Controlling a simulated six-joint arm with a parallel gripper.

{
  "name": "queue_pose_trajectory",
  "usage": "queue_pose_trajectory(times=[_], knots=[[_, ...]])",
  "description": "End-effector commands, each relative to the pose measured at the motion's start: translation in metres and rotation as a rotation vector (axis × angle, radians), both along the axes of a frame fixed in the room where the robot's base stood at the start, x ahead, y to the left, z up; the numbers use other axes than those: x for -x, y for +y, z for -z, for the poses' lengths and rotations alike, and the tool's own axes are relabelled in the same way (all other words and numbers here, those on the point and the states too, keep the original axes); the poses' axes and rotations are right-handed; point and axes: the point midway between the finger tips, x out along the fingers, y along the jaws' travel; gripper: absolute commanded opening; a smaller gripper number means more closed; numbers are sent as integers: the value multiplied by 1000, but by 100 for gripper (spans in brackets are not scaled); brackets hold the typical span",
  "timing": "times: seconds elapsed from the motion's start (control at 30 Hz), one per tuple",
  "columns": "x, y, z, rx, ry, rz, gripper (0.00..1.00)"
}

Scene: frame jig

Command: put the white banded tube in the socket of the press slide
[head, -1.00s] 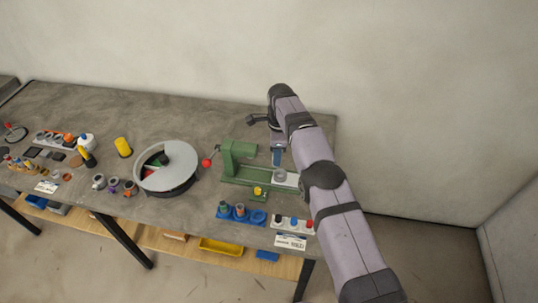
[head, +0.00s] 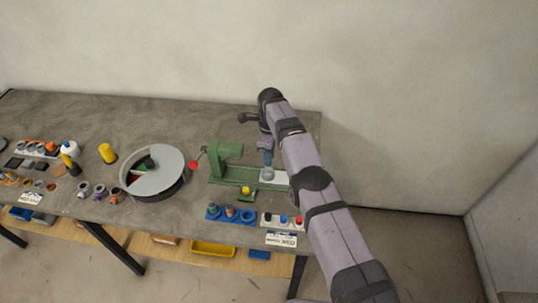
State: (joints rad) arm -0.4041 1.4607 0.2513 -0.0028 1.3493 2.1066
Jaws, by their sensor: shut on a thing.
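The press slide (head: 280,178) is a pale plate on the right part of the green press bed. A small round grey socket (head: 267,175) stands on it. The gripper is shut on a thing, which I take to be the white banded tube. The tube is too small and too hidden to make out its bands, and I cannot tell whether its lower end touches or enters the socket.
The green press (head: 225,152) with a red-knobbed lever (head: 194,165) stands left of my gripper. A round grey turntable (head: 158,168) is further left. A blue holder (head: 231,215) and a white rack (head: 283,221) lie in front. The bench right of my arm ends soon.

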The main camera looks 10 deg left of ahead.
Motion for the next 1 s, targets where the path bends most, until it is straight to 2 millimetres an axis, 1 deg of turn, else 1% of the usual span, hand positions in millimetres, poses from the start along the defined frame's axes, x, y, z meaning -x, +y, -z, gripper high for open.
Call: queue_pose_trajectory(times=[0.03,0.2,0.47,0.53,0.77,1.0], knots=[[-1,0,5,-2,-3,0,0],[-1,1,11,-2,-3,-1,0],[0,0,18,-2,-3,-1,0],[0,0,17,0,0,-1,0],[0,0,30,-1,-1,-1,0],[0,0,33,-1,-2,-1,0]])
